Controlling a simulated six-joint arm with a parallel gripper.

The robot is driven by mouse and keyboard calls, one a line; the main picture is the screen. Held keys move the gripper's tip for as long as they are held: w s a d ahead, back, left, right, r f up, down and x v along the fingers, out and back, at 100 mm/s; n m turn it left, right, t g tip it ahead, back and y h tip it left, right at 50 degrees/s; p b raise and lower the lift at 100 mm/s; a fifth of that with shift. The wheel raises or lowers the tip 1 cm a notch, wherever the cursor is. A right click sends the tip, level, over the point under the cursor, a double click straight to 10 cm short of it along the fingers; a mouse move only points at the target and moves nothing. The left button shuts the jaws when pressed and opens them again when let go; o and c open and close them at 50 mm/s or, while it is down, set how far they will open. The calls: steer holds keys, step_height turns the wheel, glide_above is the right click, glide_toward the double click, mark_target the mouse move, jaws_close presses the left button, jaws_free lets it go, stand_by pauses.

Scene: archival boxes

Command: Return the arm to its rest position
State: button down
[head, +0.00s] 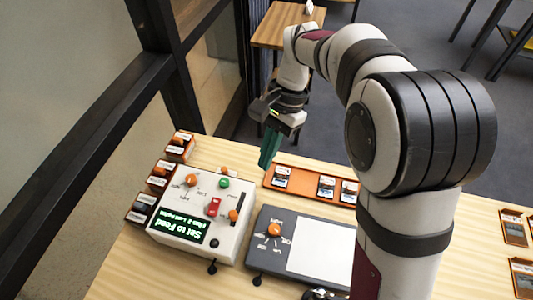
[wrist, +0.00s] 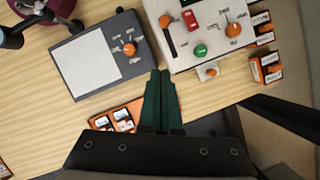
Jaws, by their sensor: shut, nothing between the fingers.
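My gripper (head: 268,148) has dark green fingers pointing down, held above the far side of the table, just left of the orange tray in the head view. In the wrist view the fingers of my gripper (wrist: 159,78) are together with nothing between them. My white and black arm rises at the right of the head view and bends over toward the back of the table. It hides part of the table behind it.
A white control box (head: 205,215) with knobs and a lit display stands at the left. A grey panel (head: 270,258) with a white pad lies beside it. An orange tray (head: 305,190) holds small boxes. More small boxes (head: 162,177) line the left edge. Black frame bars (head: 130,85) stand beyond.

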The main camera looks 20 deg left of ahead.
stand_by(0.4)
steer(key=s+d+r+t, duration=0.1)
steer(key=s+d+t, duration=0.2)
steer(key=s+d, duration=1.3)
steer(key=s, duration=0.3)
steer(key=shift+d+r+t, duration=0.2)
steer(key=shift+r+t, duration=0.15)
steer(key=shift+t, duration=0.05)
steer(key=c, duration=1.5)
jaws_free()
steer(key=shift+w, duration=0.1)
steer(key=shift+c, duration=0.2)
